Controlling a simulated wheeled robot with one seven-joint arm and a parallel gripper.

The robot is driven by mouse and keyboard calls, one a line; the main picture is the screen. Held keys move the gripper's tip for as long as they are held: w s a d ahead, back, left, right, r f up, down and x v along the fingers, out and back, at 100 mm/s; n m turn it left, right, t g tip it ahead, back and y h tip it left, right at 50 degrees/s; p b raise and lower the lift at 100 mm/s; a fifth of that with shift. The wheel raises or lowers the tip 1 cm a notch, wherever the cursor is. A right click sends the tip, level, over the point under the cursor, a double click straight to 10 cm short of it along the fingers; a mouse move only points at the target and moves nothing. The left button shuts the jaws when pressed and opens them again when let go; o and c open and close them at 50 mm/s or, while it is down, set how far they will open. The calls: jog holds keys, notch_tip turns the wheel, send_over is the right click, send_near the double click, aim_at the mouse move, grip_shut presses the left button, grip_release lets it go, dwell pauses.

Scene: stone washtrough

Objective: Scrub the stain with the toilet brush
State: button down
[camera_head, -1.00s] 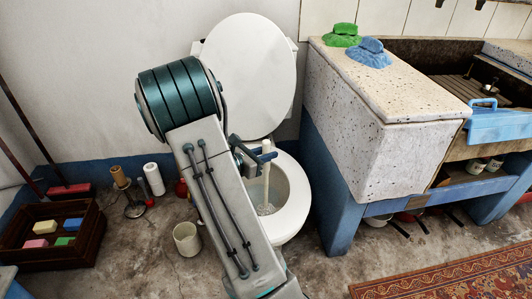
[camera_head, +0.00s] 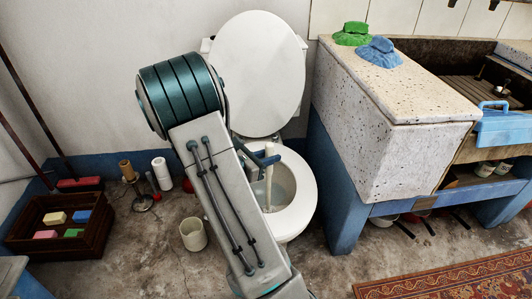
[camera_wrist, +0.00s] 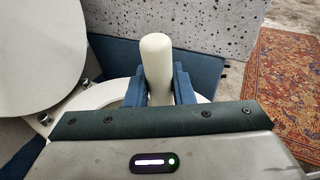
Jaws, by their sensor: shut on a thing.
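The toilet brush (camera_head: 269,186) is upright with its pale handle in my gripper (camera_head: 262,160). Its lower end reaches down into the toilet bowl (camera_head: 302,206); the bristles are hardly visible. In the wrist view the handle's rounded top (camera_wrist: 157,60) stands between the two blue fingers of my gripper (camera_wrist: 158,88), which are shut on it. The toilet's lid is raised. I cannot make out the stain; my arm and the brush cover part of the bowl.
A speckled stone washtrough (camera_head: 398,110) on a blue base stands close to the right of the toilet. A beige cup (camera_head: 193,235), a paper roll (camera_head: 161,172) and a wooden crate (camera_head: 90,232) stand on the floor to the left. A patterned rug (camera_head: 455,275) lies at lower right.

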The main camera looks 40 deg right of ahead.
jog(key=shift+s+a, duration=0.4)
jog(key=shift+s, duration=0.3)
jog(key=shift+s+a, duration=0.4)
jog(key=shift+s, duration=0.25)
jog(key=shift+w+a, duration=0.1)
jog(key=shift+w+a+p, duration=0.25)
jog(key=shift+a, duration=0.25)
jog(key=shift+w+a+p, duration=0.2)
jog(key=shift+w+a, duration=0.05)
jog(key=shift+a, duration=0.2)
jog(key=shift+w+d+p, duration=0.15)
jog(key=shift+w+d, duration=0.3)
jog(key=shift+w, duration=0.3)
jog(key=shift+w+d+p, duration=0.1)
jog(key=shift+w+d, duration=0.4)
jog(key=shift+w, duration=0.3)
jog(key=shift+w+d+p, duration=0.15)
jog(key=shift+w+d, duration=0.3)
jog(key=shift+w, duration=0.3)
jog(key=shift+s+d, duration=0.3)
jog(key=shift+d, duration=0.25)
jog(key=shift+s+d, duration=0.25)
jog(key=shift+d, duration=0.3)
